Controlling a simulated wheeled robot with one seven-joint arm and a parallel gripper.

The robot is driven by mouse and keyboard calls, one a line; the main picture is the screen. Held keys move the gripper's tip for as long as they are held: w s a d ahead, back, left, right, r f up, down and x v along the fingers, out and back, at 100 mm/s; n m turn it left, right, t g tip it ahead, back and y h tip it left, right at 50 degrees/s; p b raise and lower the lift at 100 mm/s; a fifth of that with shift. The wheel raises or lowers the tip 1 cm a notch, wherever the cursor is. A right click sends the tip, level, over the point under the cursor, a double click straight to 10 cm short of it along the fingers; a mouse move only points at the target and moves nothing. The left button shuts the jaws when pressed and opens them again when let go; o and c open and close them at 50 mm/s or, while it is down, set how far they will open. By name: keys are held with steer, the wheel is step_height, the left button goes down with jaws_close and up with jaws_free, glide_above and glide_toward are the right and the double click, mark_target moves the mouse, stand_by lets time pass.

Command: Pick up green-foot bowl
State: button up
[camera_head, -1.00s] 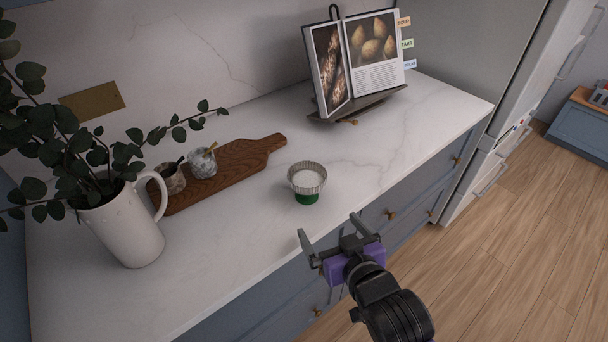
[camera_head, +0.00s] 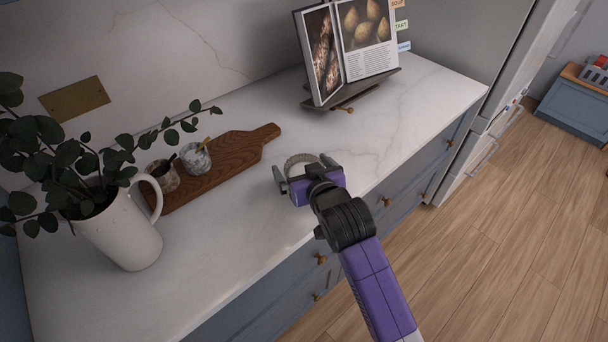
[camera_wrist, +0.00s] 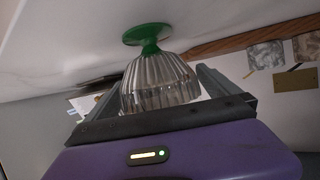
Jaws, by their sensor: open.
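The green-foot bowl has a ribbed, pale metallic cup on a green foot. In the head view only part of its rim (camera_head: 298,160) shows, with my gripper (camera_head: 303,172) in front of it hiding the rest. In the wrist view the bowl (camera_wrist: 158,82) appears upside down, its green foot on the white counter. My gripper (camera_wrist: 165,100) is open, with a finger on either side of the bowl's cup. I cannot tell whether the fingers touch it.
A wooden board (camera_head: 236,160) with two marbled cups (camera_head: 195,158) lies left of the bowl. A white jug (camera_head: 125,232) with leafy stems stands farther left. A cookbook on a stand (camera_head: 350,88) is behind. The counter's right part (camera_head: 430,100) is clear.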

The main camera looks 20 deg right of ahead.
mark_target(300, 169)
steer(key=shift+w+f, duration=0.3)
steer(key=shift+w, duration=0.35)
steer(key=c, duration=1.5)
steer(key=shift+r, duration=0.1)
steer(key=shift+c, duration=0.2)
step_height(300, 169, up, 19)
steer(key=shift+r, duration=0.15)
steer(key=shift+s+r, duration=0.15)
steer(key=shift+r, duration=0.15)
